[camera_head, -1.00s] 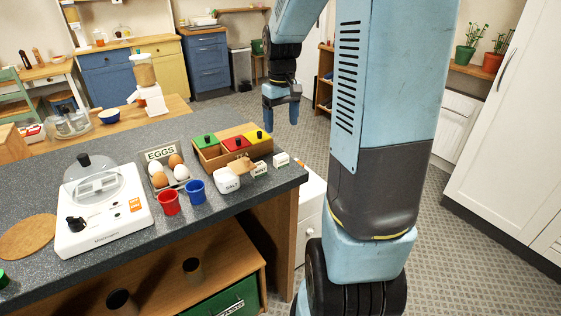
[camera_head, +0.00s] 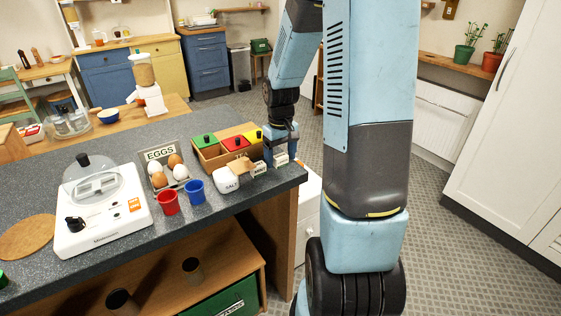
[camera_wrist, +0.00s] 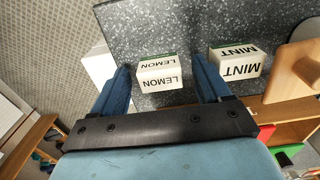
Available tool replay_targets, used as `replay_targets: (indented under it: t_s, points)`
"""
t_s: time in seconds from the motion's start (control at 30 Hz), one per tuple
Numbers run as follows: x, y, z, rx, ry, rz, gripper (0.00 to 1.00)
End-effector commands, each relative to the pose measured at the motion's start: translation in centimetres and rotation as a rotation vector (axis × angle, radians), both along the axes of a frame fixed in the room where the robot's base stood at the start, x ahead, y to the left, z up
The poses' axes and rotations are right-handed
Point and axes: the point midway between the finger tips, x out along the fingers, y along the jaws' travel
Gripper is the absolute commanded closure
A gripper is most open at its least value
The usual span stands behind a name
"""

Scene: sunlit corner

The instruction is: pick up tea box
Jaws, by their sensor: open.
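A small white box marked LEMON (camera_wrist: 160,77) with a green edge stands on the grey speckled counter; in the head view it (camera_head: 281,160) is near the counter's right end. A similar box marked MINT (camera_wrist: 237,66) stands beside it, also in the head view (camera_head: 259,169). My gripper (camera_wrist: 161,72) is open and points down, with its blue fingers on either side of the LEMON box and visible gaps to it. In the head view my gripper (camera_head: 281,154) is right at that box. The MINT box is outside the fingers.
A wooden box (camera_head: 209,160) with green, red and yellow parts stands just left of my gripper. A salt container (camera_head: 226,180), red cup (camera_head: 168,203), blue cup (camera_head: 195,192) and egg tray (camera_head: 159,155) are further left. The counter edge is close on the right.

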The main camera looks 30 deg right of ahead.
Motion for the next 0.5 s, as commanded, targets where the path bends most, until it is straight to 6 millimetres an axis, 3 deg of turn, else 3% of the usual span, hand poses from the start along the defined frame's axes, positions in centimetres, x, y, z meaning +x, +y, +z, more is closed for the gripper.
replay_targets:
  t_s: [0.33,0.5]
  points:
    - [0.02,0.02,-0.59,0.000,-0.001,0.001,0.24]
    - [0.02,0.02,-0.59,0.000,-0.001,0.000,0.41]
